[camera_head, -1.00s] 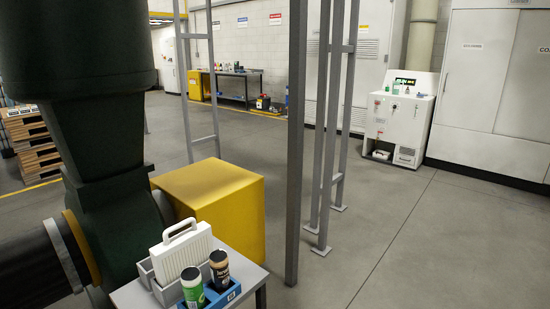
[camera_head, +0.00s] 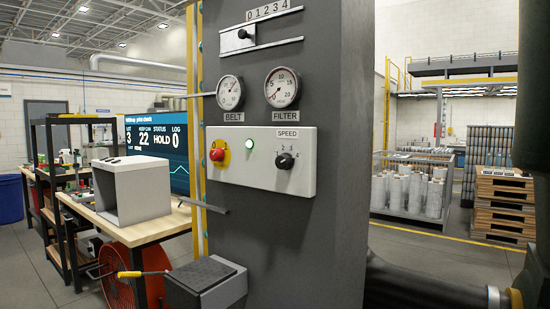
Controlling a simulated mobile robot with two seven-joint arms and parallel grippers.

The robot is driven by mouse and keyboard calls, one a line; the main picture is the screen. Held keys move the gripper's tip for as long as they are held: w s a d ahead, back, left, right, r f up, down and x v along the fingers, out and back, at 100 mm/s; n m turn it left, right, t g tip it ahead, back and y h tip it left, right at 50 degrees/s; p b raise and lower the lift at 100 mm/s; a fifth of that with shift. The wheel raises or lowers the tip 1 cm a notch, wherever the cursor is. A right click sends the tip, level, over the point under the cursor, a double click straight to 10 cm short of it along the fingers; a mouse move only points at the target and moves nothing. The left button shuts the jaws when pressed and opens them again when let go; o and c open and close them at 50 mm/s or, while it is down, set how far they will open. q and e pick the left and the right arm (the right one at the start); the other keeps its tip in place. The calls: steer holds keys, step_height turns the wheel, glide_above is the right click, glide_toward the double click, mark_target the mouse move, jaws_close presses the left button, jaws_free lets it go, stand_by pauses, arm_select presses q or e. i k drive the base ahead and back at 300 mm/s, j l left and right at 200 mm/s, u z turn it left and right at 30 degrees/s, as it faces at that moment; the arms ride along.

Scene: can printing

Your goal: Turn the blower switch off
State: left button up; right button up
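No switch with a readable blower label shows. A white control box (camera_head: 306,170) is fixed to a dark grey machine column (camera_head: 348,90). It bears a red knob (camera_head: 217,154) on a yellow plate, a lit green lamp (camera_head: 250,144) and a black dial (camera_head: 285,160) under the word SPEED. The dial's pointer setting is too small to tell. A grey box (camera_head: 205,283) low on the column has a lever with a yellow grip (camera_head: 130,274) sticking out to the left.
BELT and FILTER gauges (camera_head: 282,87) sit above the control box, below a slider (camera_head: 243,34). A wooden bench (camera_head: 150,228) with a white open box (camera_head: 130,190) stands left. Caged cylinders (camera_head: 412,190) and stacked pallets (camera_head: 503,205) stand right, beyond open floor.

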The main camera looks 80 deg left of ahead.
mark_target(218, 155)
steer(key=u, duration=2.7)
